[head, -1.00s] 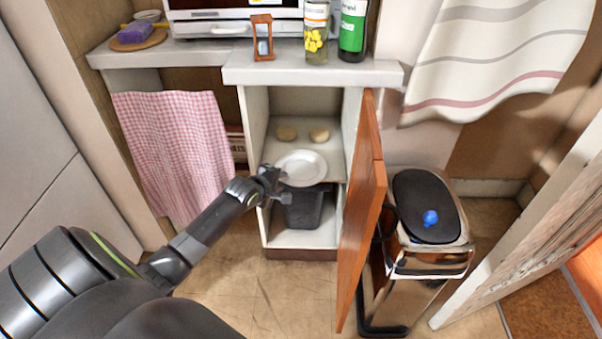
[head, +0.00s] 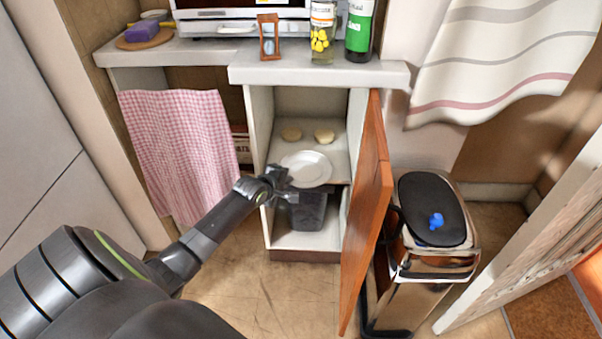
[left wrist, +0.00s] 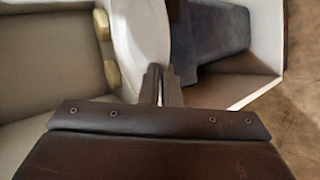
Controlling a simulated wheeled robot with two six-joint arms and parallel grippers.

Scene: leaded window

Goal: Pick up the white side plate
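The white side plate (head: 308,168) lies at the front of the upper shelf in the open cabinet; it also shows in the left wrist view (left wrist: 142,35). My left gripper (head: 284,185) is at the plate's near left rim. In the left wrist view its two fingers (left wrist: 164,86) are close together with the rim between them, so it looks shut on the plate. The fingertips partly hide the rim. I cannot tell whether the plate is clear of the shelf. My right gripper is not in view.
A dark bin (head: 309,213) stands on the shelf below. The open wooden door (head: 366,210) borders the cabinet's right side, near a chrome trash can (head: 432,262). A checked towel (head: 180,150) hangs left.

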